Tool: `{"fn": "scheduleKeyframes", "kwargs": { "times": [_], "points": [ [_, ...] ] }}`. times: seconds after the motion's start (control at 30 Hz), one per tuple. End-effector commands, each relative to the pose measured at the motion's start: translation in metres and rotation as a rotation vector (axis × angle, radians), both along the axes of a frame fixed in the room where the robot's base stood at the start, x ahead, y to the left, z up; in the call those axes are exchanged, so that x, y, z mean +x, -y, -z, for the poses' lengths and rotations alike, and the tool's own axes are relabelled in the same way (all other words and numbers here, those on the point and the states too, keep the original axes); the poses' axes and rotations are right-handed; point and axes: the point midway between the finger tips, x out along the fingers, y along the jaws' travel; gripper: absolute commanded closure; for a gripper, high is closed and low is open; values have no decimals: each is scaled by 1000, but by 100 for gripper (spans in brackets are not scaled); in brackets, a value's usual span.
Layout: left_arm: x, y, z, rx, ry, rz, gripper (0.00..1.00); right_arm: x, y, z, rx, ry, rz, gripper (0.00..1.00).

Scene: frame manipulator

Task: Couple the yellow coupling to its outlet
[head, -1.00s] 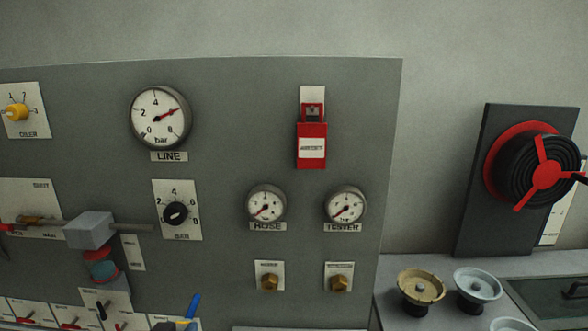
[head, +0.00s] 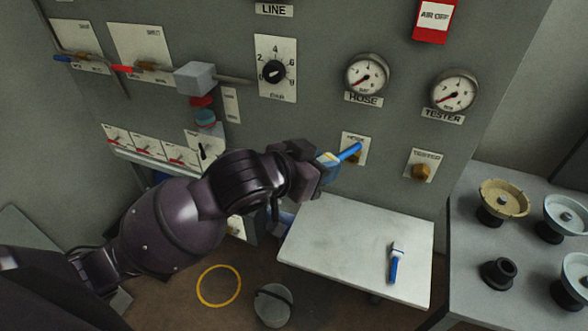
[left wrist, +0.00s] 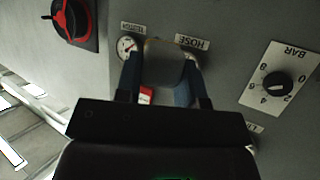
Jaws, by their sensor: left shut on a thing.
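In the head view my left gripper (head: 318,168) is shut on the yellow coupling (head: 328,157), with its blue lever (head: 350,149) pointing up to the right. Only a little yellow shows; my fingers hide the rest. The lever overlaps the brass outlet under the HOSE gauge (head: 354,157); I cannot tell whether the coupling touches it. A second brass outlet (head: 421,171) under the TESTER gauge is bare. In the left wrist view a greyish, yellow-edged piece (left wrist: 165,62) sits between my fingers. My right gripper is not in view.
A white shelf (head: 340,245) below the outlets carries another blue-levered piece (head: 394,266). A grey bench (head: 470,225) at the right holds several round fittings. A grey block (head: 195,78) juts from the panel. A yellow ring (head: 219,286) lies on the floor.

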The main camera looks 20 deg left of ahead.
Motion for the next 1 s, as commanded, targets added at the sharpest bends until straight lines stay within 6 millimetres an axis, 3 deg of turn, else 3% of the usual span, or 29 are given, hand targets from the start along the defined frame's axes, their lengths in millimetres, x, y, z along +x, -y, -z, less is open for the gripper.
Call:
{"fn": "scheduleKeyframes", "kwargs": {
  "times": [0.2, 0.37, 0.77, 1.0],
  "points": [
    [-2, 25, -21, 0, 2, 122, 92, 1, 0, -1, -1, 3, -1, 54],
    [-4, 33, -26, 1, 0, 160, 92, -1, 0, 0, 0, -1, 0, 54],
    [-4, 34, -26, 0, 0, 168, 92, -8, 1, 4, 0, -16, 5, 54],
    [6, 42, -15, 3, -1, 246, 92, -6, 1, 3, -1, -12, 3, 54]
  ]
}}
